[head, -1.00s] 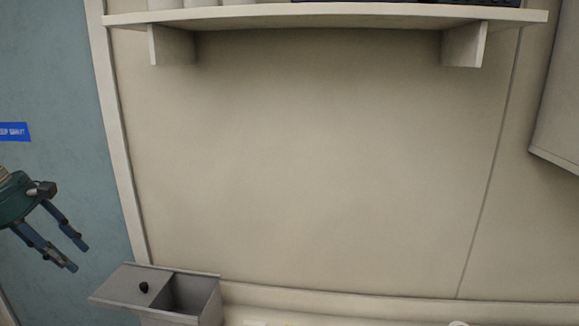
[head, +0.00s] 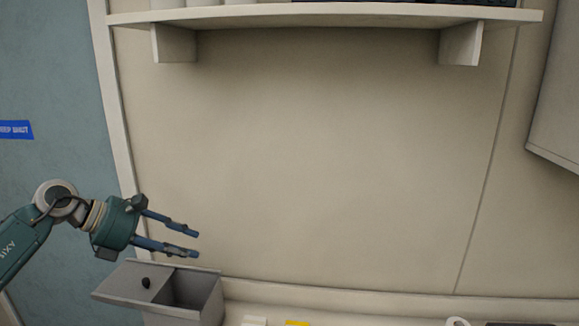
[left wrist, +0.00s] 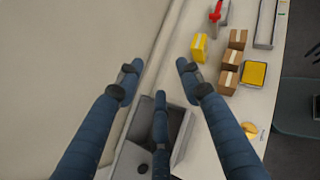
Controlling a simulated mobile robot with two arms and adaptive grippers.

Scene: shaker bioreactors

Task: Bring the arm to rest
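My left gripper (head: 196,243) is in the head view at lower left, its blue fingers spread apart and pointing right. It is empty and hangs above the grey box by the wall. In the left wrist view my left gripper (left wrist: 158,75) also shows open, with nothing between its fingers. My left arm comes in from the left edge of the head view.
A grey open box (head: 205,312) with a black knob stands below my left gripper. A shelf (head: 330,17) runs along the wall above. On the bench (left wrist: 213,163) are several cardboard boxes (left wrist: 232,60), a yellow item (left wrist: 199,47) and a yellow-filled tray (left wrist: 254,74).

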